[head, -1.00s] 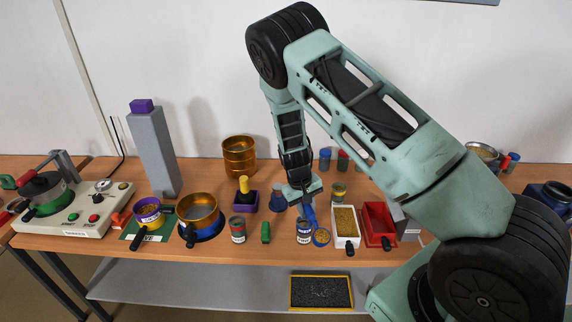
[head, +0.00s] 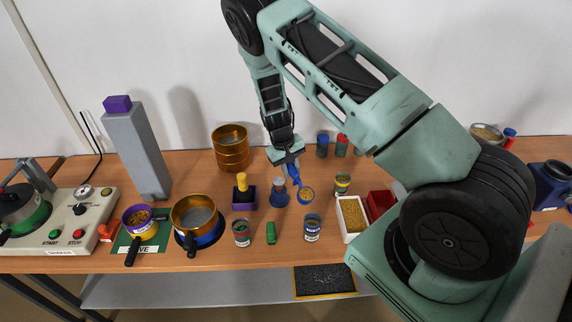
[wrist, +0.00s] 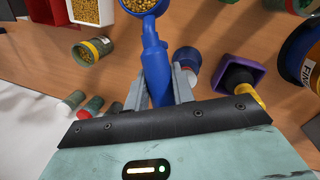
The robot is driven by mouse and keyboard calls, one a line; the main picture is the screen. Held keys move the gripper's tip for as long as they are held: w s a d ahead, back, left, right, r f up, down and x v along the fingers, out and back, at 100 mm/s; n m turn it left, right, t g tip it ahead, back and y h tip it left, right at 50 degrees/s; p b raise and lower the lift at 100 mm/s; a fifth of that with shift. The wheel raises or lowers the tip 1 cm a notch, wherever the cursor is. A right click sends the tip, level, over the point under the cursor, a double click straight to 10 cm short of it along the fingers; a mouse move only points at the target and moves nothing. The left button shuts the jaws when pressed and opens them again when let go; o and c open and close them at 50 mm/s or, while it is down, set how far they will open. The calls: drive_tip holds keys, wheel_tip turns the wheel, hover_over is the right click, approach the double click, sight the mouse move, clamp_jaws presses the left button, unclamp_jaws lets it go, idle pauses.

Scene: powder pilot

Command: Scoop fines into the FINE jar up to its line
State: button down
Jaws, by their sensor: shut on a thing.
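My gripper (head: 291,167) is shut on the handle of a blue scoop (wrist: 153,62). The scoop bowl (head: 307,195) holds golden grains and hangs behind the blue-labelled jar (head: 312,229) in the head view, apart from it in the picture. This jar's lettering is too small to read, so I cannot confirm that it is the FINE jar. A blue-based pan with an orange ring (head: 197,220) shows letters starting "FIN" in the wrist view (wrist: 309,72). A white tray (head: 350,228) of golden grains stands right of the blue-labelled jar.
A yellow-labelled jar (head: 342,184) with grains stands right of the scoop. A red-labelled jar (head: 241,233), a green piece (head: 271,232) and a red tray (head: 379,203) are nearby.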

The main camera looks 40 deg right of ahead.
sight(297, 174)
drive_tip(key=shift+f, duration=0.15)
drive_tip(key=shift+s+f+t+b, duration=0.35)
drive_tip(key=shift+t+b, duration=0.3)
drive_tip(key=shift+b, duration=0.3)
drive_tip(key=shift+s+f+t+b, duration=0.25)
drive_tip(key=shift+s+t+b, duration=0.15)
drive_tip(key=shift+t+b, duration=0.4)
drive_tip(key=shift+s+a+r+m+t+h+b, duration=0.15)
drive_tip(key=shift+s+r+t+b, duration=0.5)
drive_tip(key=shift+b, duration=1.1)
drive_tip(key=shift+s+a+r+m+t+h+b, duration=0.15)
drive_tip(key=shift+s+r+t+h+b, duration=0.4)
drive_tip(key=shift+b, duration=1.2)
drive_tip(key=shift+d+r+t+y, duration=0.1)
drive_tip(key=shift+t+y, duration=0.15)
drive_tip(key=shift+y, duration=0.05)
drive_tip(key=shift+s+r+t+b, duration=0.15)
drive_tip(key=shift+t+b, duration=0.15)
drive_tip(key=shift+b, duration=0.65)
drive_tip(key=s+t+b, duration=0.1)
drive_tip(key=b, duration=0.2)
drive_tip(key=shift+r, duration=0.35)
drive_tip(key=shift+s+r+t+b, duration=0.25)
drive_tip(key=shift+t+b, duration=0.15)
drive_tip(key=shift+b, duration=0.25)
drive_tip(key=shift+s+a+r+t+b, duration=0.1)
drive_tip(key=shift+s+a+t+b, duration=0.15)
drive_tip(key=shift+b, duration=0.45)
